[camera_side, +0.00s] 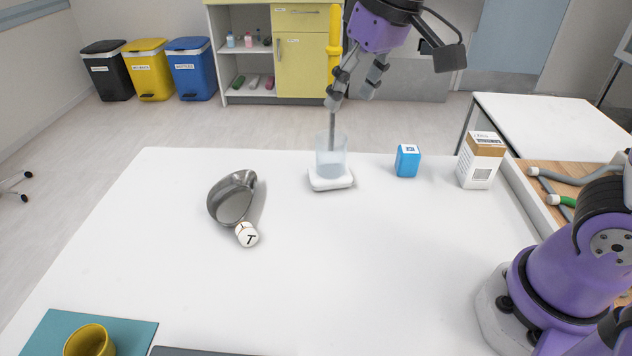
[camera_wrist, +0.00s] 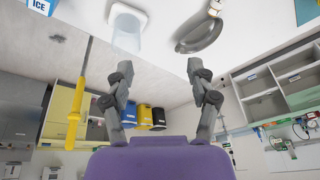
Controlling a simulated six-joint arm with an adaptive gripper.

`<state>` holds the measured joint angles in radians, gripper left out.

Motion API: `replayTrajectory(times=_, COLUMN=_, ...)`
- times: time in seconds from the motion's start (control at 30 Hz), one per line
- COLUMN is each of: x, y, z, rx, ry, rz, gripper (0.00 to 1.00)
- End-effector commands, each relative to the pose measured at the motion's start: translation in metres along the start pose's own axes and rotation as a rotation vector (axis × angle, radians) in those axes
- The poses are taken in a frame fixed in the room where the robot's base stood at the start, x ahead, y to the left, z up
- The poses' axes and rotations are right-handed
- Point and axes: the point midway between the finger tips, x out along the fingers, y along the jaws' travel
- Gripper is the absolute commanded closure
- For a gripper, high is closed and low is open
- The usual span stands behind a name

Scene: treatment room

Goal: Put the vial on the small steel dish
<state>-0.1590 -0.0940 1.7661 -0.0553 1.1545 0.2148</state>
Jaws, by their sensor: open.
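A steel dish (camera_side: 232,198), curved and seemingly tilted, lies left of the table's middle; it also shows at the top of the wrist view (camera_wrist: 199,34). A small white rounded piece (camera_side: 247,234) with black marks sits close against its near end. I cannot tell whether this is the vial; no other clear vial shows on the table. My gripper (camera_side: 351,98) is open and empty, high near the far table edge, above and right of the dish. Its two fingers stand wide apart in the wrist view (camera_wrist: 163,70).
A clear beaker (camera_side: 331,158) stands on a white pad (camera_side: 331,184) below my gripper. A blue box (camera_side: 407,161) and a white-brown carton (camera_side: 480,160) stand to its right. A yellow cup (camera_side: 90,341) is on a teal mat (camera_side: 40,330) at front left. The table's middle is clear.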

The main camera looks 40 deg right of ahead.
Motion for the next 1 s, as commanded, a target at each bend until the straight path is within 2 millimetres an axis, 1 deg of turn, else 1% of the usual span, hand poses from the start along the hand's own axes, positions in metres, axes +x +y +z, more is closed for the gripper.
replayTrajectory(times=0.03, x=-0.006, y=0.013, z=0.020, rx=0.004, ry=0.038, rz=0.007, gripper=0.34)
replayTrajectory(times=0.1, x=-0.007, y=0.028, z=0.046, rx=-0.001, ry=0.081, rz=0.018, gripper=0.34)
replayTrajectory(times=0.2, x=-0.002, y=0.043, z=0.077, rx=-0.007, ry=0.131, rz=0.039, gripper=0.34)
replayTrajectory(times=0.3, x=0.006, y=0.053, z=0.100, rx=-0.012, ry=0.165, rz=0.056, gripper=0.34)
replayTrajectory(times=0.33, x=0.008, y=0.055, z=0.104, rx=-0.015, ry=0.171, rz=0.060, gripper=0.34)
replayTrajectory(times=0.4, x=0.011, y=0.058, z=0.112, rx=-0.017, ry=0.182, rz=0.066, gripper=0.34)
replayTrajectory(times=0.5, x=0.014, y=0.060, z=0.116, rx=-0.019, ry=0.187, rz=0.071, gripper=0.34)
replayTrajectory(times=1.0, x=0.014, y=0.059, z=0.116, rx=-0.019, ry=0.185, rz=0.070, gripper=0.34)
